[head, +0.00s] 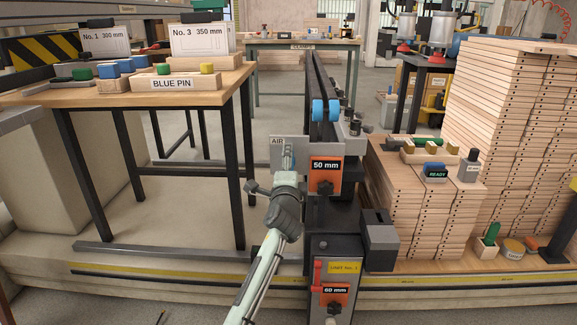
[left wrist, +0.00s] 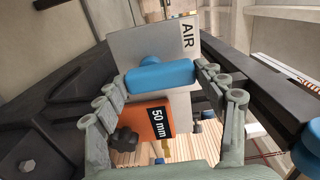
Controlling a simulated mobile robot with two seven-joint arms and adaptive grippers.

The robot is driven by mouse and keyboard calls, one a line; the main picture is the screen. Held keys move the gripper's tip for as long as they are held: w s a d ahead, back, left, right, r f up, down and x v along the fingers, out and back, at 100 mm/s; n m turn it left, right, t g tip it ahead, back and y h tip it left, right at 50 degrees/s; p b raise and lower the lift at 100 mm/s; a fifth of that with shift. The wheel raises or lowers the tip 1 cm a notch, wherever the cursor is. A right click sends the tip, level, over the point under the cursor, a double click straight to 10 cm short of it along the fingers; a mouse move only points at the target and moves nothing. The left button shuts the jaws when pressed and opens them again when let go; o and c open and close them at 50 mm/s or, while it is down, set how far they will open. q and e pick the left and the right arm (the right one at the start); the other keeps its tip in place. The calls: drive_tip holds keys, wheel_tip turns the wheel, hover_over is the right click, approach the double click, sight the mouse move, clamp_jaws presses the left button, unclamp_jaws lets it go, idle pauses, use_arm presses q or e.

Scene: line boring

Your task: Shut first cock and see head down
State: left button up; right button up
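An AIR plate (head: 276,143) is on the machine in mid head view, beside an orange 50 mm sign (head: 326,165). In the left wrist view, the AIR plate (left wrist: 172,40) carries a blue cock handle (left wrist: 158,75), lying across the picture. My left gripper (head: 287,152) is in front of the plate, hiding the handle in the head view. In the left wrist view its fingers (left wrist: 160,79) are spread, one at each end of the handle. I cannot tell whether they touch it. The 50 mm sign (left wrist: 158,120) also shows there. My right gripper is not in view.
Below is a unit with a yellow label (head: 345,267), a 60 mm sign (head: 334,291) and a red lever (head: 318,276). A wooden table (head: 40,98) with a BLUE PIN tray (head: 175,83) stands left. Stacked boards (head: 425,215) stand right. A black block (head: 380,240) juts out near my arm.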

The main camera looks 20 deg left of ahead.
use_arm(q)
drive_tip(key=o, duration=0.4)
drive_tip(key=shift+s, duration=0.15)
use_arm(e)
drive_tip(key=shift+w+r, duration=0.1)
use_arm(q)
drive_tip(key=v, duration=1.1)
drive_tip(key=shift+s+d, duration=0.2)
drive_tip(key=shift+s, duration=0.15)
